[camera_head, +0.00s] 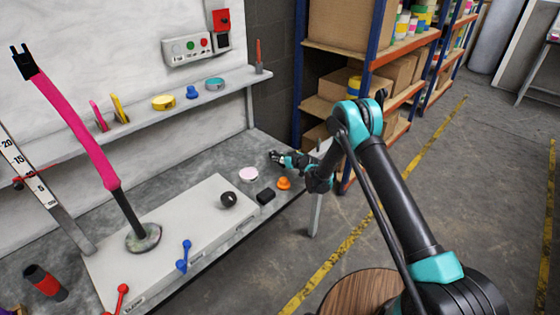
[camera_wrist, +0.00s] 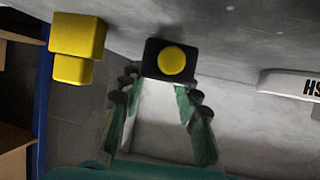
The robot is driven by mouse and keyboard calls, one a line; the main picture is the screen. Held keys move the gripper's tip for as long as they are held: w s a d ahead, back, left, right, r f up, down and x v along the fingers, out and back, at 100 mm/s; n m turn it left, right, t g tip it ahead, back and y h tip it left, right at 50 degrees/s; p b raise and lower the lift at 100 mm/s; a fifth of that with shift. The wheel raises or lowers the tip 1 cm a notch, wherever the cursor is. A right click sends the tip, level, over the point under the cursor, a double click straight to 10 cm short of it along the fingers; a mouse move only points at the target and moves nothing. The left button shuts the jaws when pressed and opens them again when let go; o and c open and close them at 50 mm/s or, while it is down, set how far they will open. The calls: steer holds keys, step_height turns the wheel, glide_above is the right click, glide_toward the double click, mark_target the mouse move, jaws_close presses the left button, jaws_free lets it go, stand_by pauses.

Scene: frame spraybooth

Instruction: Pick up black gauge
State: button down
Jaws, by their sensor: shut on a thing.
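A black, square-edged gauge (camera_wrist: 153,47) with a round yellow face shows at the top middle of the wrist view, at the tips of my gripper (camera_wrist: 160,87). The two fingers are closed on it from either side. In the head view my gripper (camera_head: 279,158) is small, at the far right end of the grey bench, with a dark piece at its tips. I cannot tell whether the gauge touches the bench.
On the bench (camera_head: 205,168) near my gripper are a pink disc (camera_head: 248,174), an orange knob (camera_head: 284,183) and a black block (camera_head: 265,196). A black round part (camera_head: 229,199) lies on the white box (camera_head: 180,225). A wall shelf (camera_head: 215,95) runs behind; racks (camera_head: 372,65) stand right.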

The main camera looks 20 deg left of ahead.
step_height(320, 180, up, 19)
stand_by(0.4)
steer(key=shift+d+f, duration=0.1)
